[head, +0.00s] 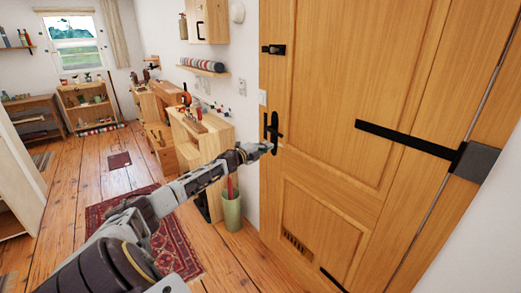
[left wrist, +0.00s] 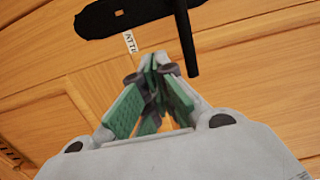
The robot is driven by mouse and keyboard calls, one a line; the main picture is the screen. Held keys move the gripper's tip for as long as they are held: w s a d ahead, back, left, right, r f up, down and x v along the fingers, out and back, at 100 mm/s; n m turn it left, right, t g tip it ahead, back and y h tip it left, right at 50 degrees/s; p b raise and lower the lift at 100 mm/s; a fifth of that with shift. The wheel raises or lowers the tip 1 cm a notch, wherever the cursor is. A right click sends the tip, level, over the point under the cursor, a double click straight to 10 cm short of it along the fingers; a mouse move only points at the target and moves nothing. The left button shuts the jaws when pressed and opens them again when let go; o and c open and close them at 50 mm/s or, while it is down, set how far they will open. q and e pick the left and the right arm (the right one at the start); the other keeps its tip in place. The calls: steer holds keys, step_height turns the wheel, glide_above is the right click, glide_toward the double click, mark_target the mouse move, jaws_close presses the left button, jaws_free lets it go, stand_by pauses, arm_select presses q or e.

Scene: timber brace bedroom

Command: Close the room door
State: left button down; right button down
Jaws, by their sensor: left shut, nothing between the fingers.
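The wooden room door (head: 335,90) fills the right side of the head view, with panels and a low vent. Its black lever handle (head: 274,130) is near its left edge; a black strap hinge (head: 405,137) is on the right. I cannot tell from this angle how far the door stands from its frame. My left gripper (head: 270,147) is shut and empty, just below the handle and close to the door face. In the left wrist view the closed green-padded fingers (left wrist: 153,65) point at the door, beside the black lever (left wrist: 186,40). My right gripper is out of view.
A green bin (head: 231,212) stands on the floor left of the door, below my left arm. Wooden benches with tools (head: 200,135) line the wall behind. A red rug (head: 175,240) lies on the plank floor. Open floor extends toward the window.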

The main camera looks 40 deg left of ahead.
arm_select(q)
steer(key=shift+s+a, duration=0.15)
steer(key=shift+s, duration=0.65)
steer(key=shift+s+a, duration=0.15)
steer(key=shift+s, duration=0.65)
